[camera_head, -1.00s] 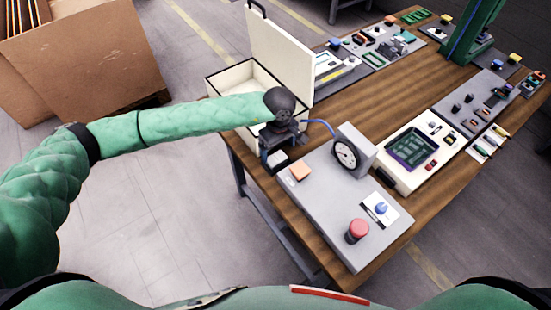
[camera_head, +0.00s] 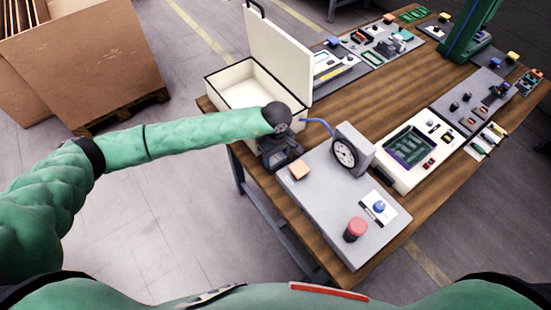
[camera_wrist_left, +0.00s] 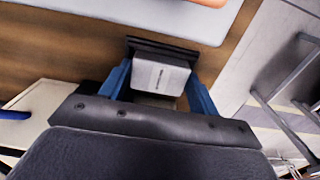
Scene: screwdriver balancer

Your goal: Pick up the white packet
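My left gripper (camera_wrist_left: 160,85) is open, with one blue finger on each side of the packet. The fingers look very close to its sides; I cannot tell whether they touch it. In the head view my left gripper (camera_head: 282,158) is at the near left edge of the table and hides the packet. My right gripper is not in view.
A grey panel with a gauge (camera_head: 345,154), a red button (camera_head: 355,229) and an orange block (camera_head: 299,170) lies right of the gripper. An open white case (camera_head: 228,78) stands behind it. The wooden table (camera_head: 370,95) has free room in its middle.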

